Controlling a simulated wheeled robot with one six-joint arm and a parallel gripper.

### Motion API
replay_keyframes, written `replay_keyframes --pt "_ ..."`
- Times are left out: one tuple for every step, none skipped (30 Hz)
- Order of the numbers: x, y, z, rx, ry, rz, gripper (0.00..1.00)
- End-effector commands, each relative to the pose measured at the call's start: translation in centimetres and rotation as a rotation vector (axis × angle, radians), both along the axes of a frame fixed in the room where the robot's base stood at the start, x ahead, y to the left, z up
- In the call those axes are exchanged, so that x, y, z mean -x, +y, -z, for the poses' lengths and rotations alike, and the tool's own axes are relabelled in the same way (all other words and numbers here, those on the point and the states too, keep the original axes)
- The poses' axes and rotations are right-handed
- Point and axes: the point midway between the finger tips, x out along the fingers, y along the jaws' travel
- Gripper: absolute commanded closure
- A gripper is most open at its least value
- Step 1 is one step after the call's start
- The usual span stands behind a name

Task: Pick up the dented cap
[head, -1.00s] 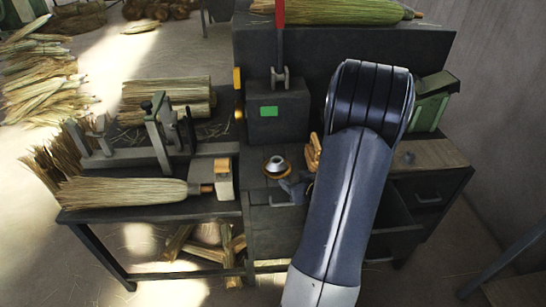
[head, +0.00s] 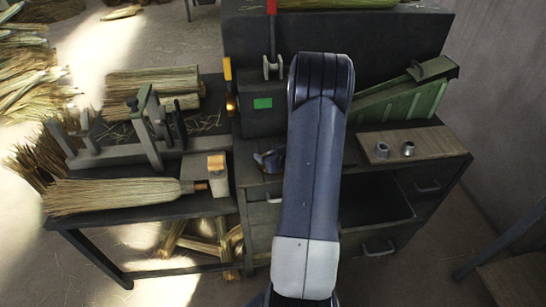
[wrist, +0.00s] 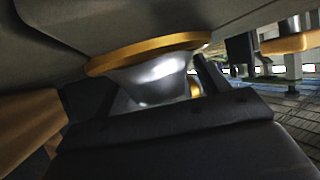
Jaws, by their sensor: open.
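A silver, cone-shaped cap (wrist: 155,80) seated against a gold ring (wrist: 150,52) fills the middle of the wrist view. I cannot make out a dent on it. In the head view it is hidden behind my arm and gripper. My gripper (head: 268,160) is low over the bench, mostly hidden by my arm. Its dark jaws are open close to the silver cap in the wrist view; whether they touch it I cannot tell. Two small grey metal pieces, a left one (head: 381,151) and a right one (head: 408,149), stand on a wooden board.
The wooden board (head: 435,145) lies on the bench's right end. A green slatted box (head: 405,103) stands behind it. A dark block with a green label (head: 263,104) stands behind my gripper. A drawer (head: 375,208) hangs open below. A broom (head: 115,194) lies left.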

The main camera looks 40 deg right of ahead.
Motion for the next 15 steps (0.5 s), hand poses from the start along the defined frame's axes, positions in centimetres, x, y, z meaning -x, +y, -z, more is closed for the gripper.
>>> replay_keyframes --pt "0.02 -0.01 -0.01 0.000 0.000 0.000 0.30" --pt "0.02 -0.01 -0.01 0.000 0.000 0.000 0.30" --pt "0.03 -0.01 -0.01 0.000 0.000 0.000 0.30" --pt "0.03 -0.01 -0.01 0.000 0.000 0.000 0.32" --pt "0.04 0.00 -0.01 0.000 0.000 0.000 0.34" --pt "0.04 0.00 -0.02 0.000 0.000 0.000 0.38" --pt "0.05 -0.01 -0.02 0.000 0.000 0.001 0.40" --pt "0.05 -0.01 -0.02 0.000 0.000 0.000 0.43" --pt "0.05 -0.01 -0.02 0.000 0.000 0.001 0.46" --pt "0.05 0.00 -0.03 0.000 0.000 0.000 0.48" --pt "0.06 -0.01 -0.03 0.000 0.000 0.001 0.51" --pt "0.06 -0.01 -0.03 0.000 0.000 0.001 0.54" --pt "0.06 -0.01 -0.03 0.000 0.000 0.001 0.57" --pt "0.06 -0.01 -0.03 0.000 0.000 0.001 0.59" --pt "0.06 -0.01 -0.03 0.000 0.000 0.001 0.62"
